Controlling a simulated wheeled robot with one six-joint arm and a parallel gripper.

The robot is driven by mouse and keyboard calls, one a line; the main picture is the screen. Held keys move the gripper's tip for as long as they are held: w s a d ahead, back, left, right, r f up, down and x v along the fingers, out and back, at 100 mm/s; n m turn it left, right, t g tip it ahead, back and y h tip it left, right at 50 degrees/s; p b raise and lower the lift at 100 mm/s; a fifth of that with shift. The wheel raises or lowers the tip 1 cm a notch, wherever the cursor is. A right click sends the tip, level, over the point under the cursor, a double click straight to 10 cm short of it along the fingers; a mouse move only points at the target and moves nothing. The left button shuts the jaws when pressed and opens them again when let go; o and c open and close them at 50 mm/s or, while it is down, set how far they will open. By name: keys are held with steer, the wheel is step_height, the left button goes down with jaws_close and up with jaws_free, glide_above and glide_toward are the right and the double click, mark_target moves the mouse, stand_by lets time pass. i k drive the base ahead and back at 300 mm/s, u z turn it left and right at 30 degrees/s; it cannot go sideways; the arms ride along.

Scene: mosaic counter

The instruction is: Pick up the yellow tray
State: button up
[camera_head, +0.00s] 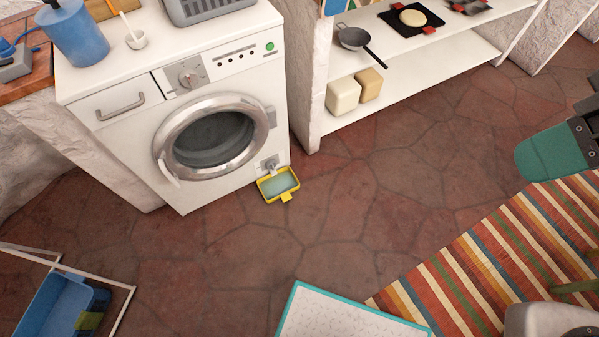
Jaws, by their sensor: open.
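The yellow tray (287,198) is a small, shallow, rectangular tray on the stone floor, at the front right foot of the white washing machine (137,122). It has a yellow rim with a tab on the near side, and pale blue-green liquid appears to fill it. A small grey drain fitting (270,165) sticks out from the machine just above its far edge. The tray looks level and its rim is mostly in plain sight. My gripper does not show in this view.
White shelving (313,85) with pans and canisters stands right of the machine. A striped rug (497,262) lies at the right, with a teal object (545,153) beside it. A teal-edged white board (345,315) is at the bottom. Floor before the tray is clear.

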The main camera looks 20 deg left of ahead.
mark_target(286, 182)
steer(key=u, duration=0.15)
steer(key=i, duration=0.8)
steer(key=u, duration=0.65)
steer(key=i, duration=0.4)
steer(key=u, duration=0.3)
